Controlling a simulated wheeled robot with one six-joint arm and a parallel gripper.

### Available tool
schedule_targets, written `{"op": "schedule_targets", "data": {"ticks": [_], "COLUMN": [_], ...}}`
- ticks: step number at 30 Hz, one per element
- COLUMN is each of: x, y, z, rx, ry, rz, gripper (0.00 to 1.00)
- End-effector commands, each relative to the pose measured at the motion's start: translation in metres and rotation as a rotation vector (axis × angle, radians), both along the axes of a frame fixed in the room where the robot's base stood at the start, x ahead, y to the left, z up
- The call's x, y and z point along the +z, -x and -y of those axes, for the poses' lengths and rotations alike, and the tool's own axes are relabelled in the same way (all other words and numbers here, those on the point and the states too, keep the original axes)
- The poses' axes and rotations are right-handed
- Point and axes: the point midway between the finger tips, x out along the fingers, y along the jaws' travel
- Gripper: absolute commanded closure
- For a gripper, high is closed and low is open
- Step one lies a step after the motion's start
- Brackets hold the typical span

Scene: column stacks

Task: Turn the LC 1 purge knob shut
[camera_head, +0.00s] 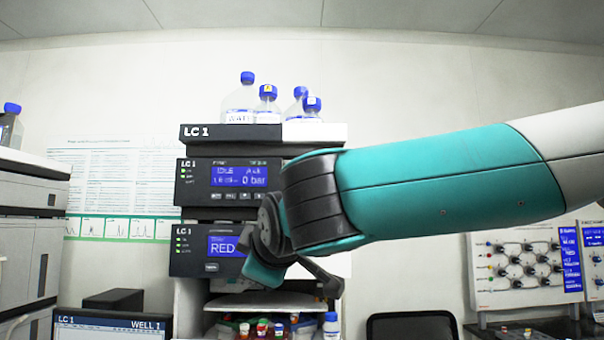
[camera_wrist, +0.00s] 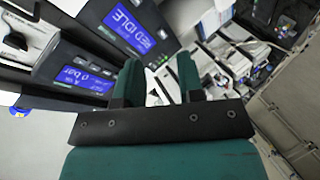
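The LC 1 stack (camera_head: 230,132) stands in the middle of the head view. Its upper panel (camera_head: 228,178) reads "0 bar" and shows in the wrist view (camera_wrist: 85,80). The lower LC 1 panel (camera_head: 208,250) reads "RED"; the wrist view shows "RED IDLE" on its screen (camera_wrist: 133,25). My arm covers the right part of both panels in the head view. I cannot make out the purge knob for certain; a dark fitting (camera_wrist: 14,40) at the wrist view's left edge may be it. My gripper (camera_wrist: 158,76) is open and empty, its green fingers apart, before the stack.
Several blue-capped bottles (camera_head: 268,104) stand on top of the stack. Small vials (camera_head: 262,328) sit on a lower shelf. A "WELL 1" monitor (camera_head: 110,325) is at lower left, grey instruments (camera_head: 22,250) at far left. A knobbed panel (camera_head: 520,265) is at right.

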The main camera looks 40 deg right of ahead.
Motion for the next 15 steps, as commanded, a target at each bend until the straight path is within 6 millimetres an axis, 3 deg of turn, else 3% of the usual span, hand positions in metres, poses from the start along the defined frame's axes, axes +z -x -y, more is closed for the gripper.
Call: {"op": "schedule_targets", "data": {"ticks": [1, 3, 6, 10, 15], "x": [0.052, 0.096, 0.137, 0.16, 0.163], "y": [-0.002, 0.001, 0.01, 0.018, 0.007], "z": [0.011, 0.029, 0.046, 0.059, 0.071], "rx": [-0.045, -0.119, -0.208, -0.273, -0.288], "ry": [0.089, 0.208, 0.327, 0.402, 0.418], "rz": [0.075, 0.149, 0.203, 0.225, 0.224], "gripper": [0.65, 0.65, 0.65, 0.65, 0.65]}}
